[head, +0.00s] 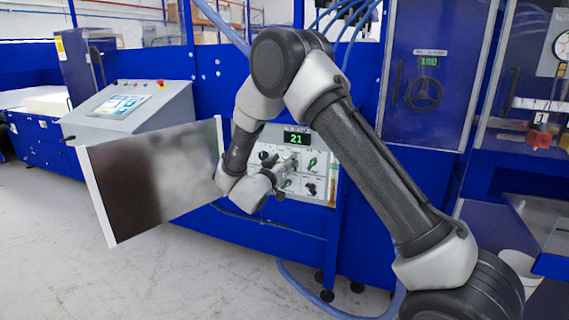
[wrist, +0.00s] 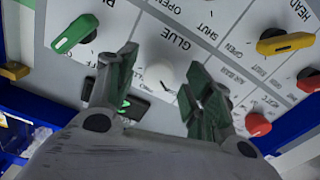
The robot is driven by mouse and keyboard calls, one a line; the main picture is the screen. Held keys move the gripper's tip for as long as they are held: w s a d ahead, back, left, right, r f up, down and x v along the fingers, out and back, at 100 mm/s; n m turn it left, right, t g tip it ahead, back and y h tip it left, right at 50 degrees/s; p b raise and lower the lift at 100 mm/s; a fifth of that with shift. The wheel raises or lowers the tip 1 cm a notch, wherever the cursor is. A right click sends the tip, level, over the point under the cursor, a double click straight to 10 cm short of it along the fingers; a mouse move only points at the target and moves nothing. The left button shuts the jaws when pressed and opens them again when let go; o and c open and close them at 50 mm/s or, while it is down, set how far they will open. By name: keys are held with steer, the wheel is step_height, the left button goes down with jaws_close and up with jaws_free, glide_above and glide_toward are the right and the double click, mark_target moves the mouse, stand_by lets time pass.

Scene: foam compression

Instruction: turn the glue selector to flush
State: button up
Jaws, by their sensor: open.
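My gripper (wrist: 162,60) is open, with one green-padded finger on each side of this knob. I cannot tell whether the pads touch it. No flush mark is readable. In the head view my gripper (head: 280,173) is at the panel, and my wrist and arm hide part of it.
A green lever (wrist: 75,33), a yellow lever (wrist: 285,43) and a red knob (wrist: 257,125) are close around the fingers. An open panel door (head: 150,175) stands left of my wrist.

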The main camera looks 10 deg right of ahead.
steer(key=shift+d, duration=0.1)
steer(key=c, duration=1)
steer(key=shift+m, duration=0.3)
steer(key=m, duration=2.3)
steer(key=shift+m, duration=0.3)
